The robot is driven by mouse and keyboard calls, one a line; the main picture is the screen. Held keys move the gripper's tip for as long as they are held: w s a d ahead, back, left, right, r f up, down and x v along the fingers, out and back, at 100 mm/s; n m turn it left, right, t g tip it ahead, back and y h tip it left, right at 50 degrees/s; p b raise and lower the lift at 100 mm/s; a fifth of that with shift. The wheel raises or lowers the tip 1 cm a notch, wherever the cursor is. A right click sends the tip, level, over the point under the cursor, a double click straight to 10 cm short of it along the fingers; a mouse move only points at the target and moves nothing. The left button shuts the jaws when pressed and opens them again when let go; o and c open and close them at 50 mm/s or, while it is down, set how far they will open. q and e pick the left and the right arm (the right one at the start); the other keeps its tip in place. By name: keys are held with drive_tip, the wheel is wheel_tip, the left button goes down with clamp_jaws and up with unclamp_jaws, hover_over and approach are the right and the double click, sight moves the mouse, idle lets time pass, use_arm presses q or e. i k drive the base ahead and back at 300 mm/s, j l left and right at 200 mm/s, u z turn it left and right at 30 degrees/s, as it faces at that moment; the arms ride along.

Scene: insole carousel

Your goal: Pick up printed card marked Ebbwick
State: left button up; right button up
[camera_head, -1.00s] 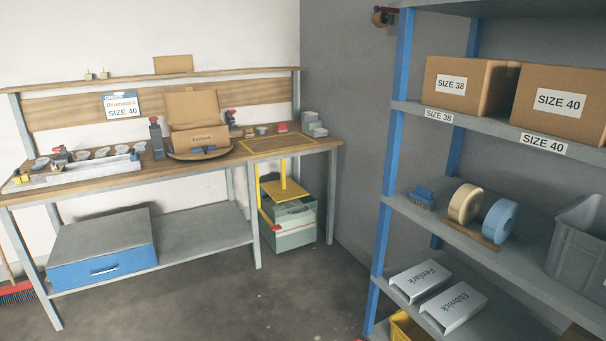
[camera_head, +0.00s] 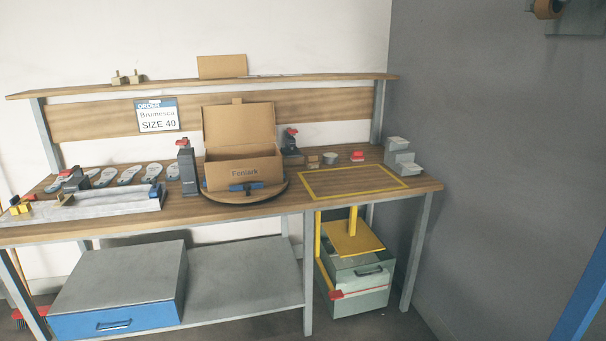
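No card marked Ebbwick shows in the head view now. An open brown box marked Fenlark (camera_head: 243,170) stands on a round turntable (camera_head: 282,187) on the workbench (camera_head: 250,205). An order sign (camera_head: 157,115) reading Brumesca SIZE 40 hangs on the back board. Neither of my grippers is in view, so what they hold cannot be seen.
Several insoles (camera_head: 130,174) lie at the bench's left beside a long grey fixture (camera_head: 110,200). A yellow-outlined area (camera_head: 352,181) on the right is bare. A blue-fronted drawer unit (camera_head: 118,290) and a grey-green bin (camera_head: 358,290) stand below. A blue post (camera_head: 582,295) shows lower right.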

sight(412, 165)
drive_tip(key=i+z, duration=0.15)
drive_tip(key=i, duration=0.4)
drive_tip(key=i+z, duration=0.2)
drive_tip(key=i, duration=0.35)
drive_tip(key=i+j+z, duration=0.15)
drive_tip(key=i, duration=0.4)
